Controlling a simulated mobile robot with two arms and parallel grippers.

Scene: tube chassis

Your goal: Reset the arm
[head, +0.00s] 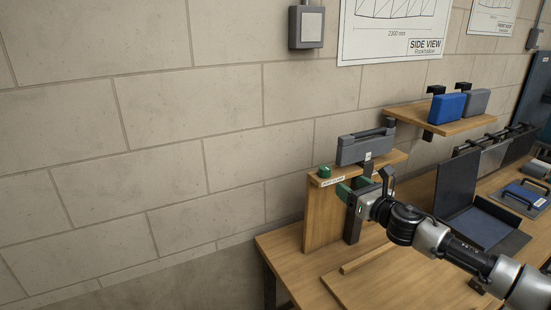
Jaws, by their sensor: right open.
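My right arm reaches in from the lower right. Its gripper (351,188) is open, with green on its fingers, in front of the small wooden stand (321,213) and just below its top. I see nothing held between the fingers. I cannot tell whether the fingers touch the stand. My left gripper is not in view.
The wooden bench (285,250) carries a raised board (375,285) and a dark open tray (484,228). A wall shelf (462,125) holds a blue block (446,108) and a grey block (477,102). A blue handled item (524,195) lies at right. The left side shows bare wall.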

